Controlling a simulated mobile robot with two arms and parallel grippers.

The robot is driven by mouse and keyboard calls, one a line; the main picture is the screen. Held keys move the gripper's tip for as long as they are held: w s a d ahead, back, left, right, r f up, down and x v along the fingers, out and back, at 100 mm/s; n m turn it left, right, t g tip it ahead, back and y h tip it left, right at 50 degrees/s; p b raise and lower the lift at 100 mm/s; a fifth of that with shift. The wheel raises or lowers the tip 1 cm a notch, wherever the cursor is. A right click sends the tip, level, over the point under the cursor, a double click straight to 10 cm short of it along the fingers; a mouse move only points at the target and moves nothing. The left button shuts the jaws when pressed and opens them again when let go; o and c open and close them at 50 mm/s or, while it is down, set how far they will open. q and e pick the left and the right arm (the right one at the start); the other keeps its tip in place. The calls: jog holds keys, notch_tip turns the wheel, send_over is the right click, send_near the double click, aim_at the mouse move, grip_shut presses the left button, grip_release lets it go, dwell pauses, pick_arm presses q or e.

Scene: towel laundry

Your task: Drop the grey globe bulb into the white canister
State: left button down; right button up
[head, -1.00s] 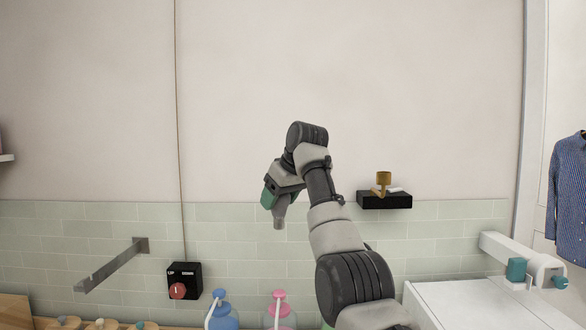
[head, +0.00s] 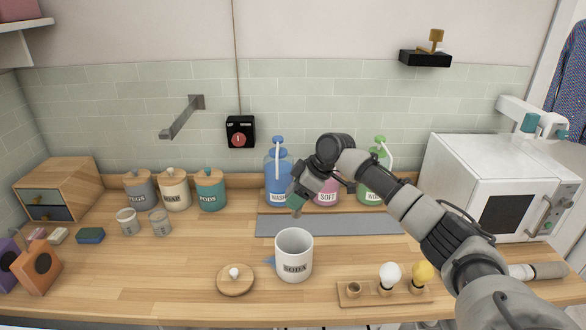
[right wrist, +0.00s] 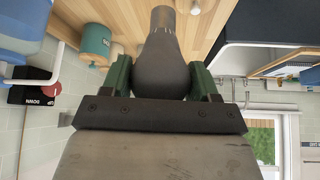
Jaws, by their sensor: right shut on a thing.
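My right gripper (head: 298,197) is shut on the grey globe bulb (right wrist: 163,66), with a green finger on each side of it in the right wrist view. In the head view, the bulb's narrow end (head: 296,211) points down below the fingers. The white canister (head: 294,266), labelled SODA, stands upright and open on the wooden counter. The held bulb is above and apart from it, near its far rim in the picture. Its wooden lid (head: 235,284) lies on the counter to the left. My left gripper is not in view.
A wooden holder (head: 347,297) with a white bulb (head: 389,276) and a yellow bulb (head: 422,273) lies right of the canister. Behind are a grey mat (head: 385,224) and several jugs. Lidded canisters, including a teal one (head: 211,194), stand at left. A white machine (head: 480,180) is at right.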

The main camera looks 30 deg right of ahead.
aim_at(299, 212)
jog(key=shift+s+d+f+b, duration=0.2)
jog(key=shift+f+b, duration=0.2)
jog(key=shift+f, duration=0.25)
notch_tip(299, 212, down, 5)
jog(key=b, duration=0.4)
jog(key=shift+w+r+b, duration=0.1)
jog(key=shift+r+b, duration=0.1)
jog(key=shift+b, duration=0.15)
jog(key=shift+d+f+b, duration=0.1)
jog(key=shift+f+b, duration=0.25)
jog(key=o, duration=1)
jog(key=shift+r, duration=0.1)
